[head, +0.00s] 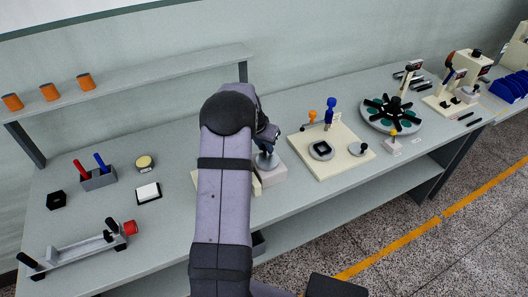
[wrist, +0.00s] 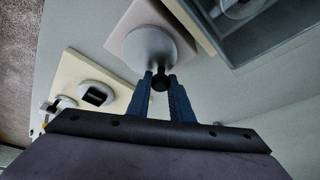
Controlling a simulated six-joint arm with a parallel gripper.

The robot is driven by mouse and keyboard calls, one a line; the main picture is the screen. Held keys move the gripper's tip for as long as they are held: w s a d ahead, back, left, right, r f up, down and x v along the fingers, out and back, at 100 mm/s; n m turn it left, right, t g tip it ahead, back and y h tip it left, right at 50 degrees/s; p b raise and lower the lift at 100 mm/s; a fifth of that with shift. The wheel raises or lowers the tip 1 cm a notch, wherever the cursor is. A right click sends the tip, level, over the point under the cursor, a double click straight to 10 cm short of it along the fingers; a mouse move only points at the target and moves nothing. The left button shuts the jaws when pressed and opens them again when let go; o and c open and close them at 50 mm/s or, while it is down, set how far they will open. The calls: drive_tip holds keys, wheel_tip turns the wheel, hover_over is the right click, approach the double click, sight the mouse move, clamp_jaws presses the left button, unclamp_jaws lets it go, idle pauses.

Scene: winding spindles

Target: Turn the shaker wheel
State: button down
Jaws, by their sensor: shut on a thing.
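A pale grey round wheel (head: 266,161) sits on a light block (head: 272,176), beside my arm in the head view. In the wrist view, the wheel (wrist: 152,45) lies flat on its square block (wrist: 124,20). A small black knob (wrist: 160,83) shows at the wheel's edge. My gripper (wrist: 160,78) is shut on this knob, with one blue finger on each side. In the head view, my gripper (head: 267,145) is over the wheel, and my arm hides part of what lies behind it. The wheel's angle cannot be told.
To the right, a cream board (head: 337,163) carries a dark-centred grey disc, a blue-topped post and a small knob. Beyond it stands a round carousel (head: 375,125). A grey tray (wrist: 275,40) is close by in the wrist view. A shelf (head: 150,78) with orange cylinders runs behind.

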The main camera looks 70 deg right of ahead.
sight(262, 157)
drive_tip(key=m+b, duration=0.1)
drive_tip(key=m+g+b, duration=0.1)
drive_tip(key=shift+s+d+f+b, duration=0.2)
drive_tip(key=shift+b, duration=0.1)
drive_tip(key=shift+s+r+m+g+b, duration=0.2)
drive_tip(key=shift+s+m+g+b, duration=0.1)
drive_tip(key=shift+m+b, duration=0.55)
drive_tip(key=shift+m, duration=0.25)
drive_tip(key=c, duration=1.6)
unclamp_jaws()
drive_tip(key=shift+b+v, duration=0.95)
drive_tip(key=shift+v, duration=2.75)
drive_tip(key=shift+d, duration=0.2)
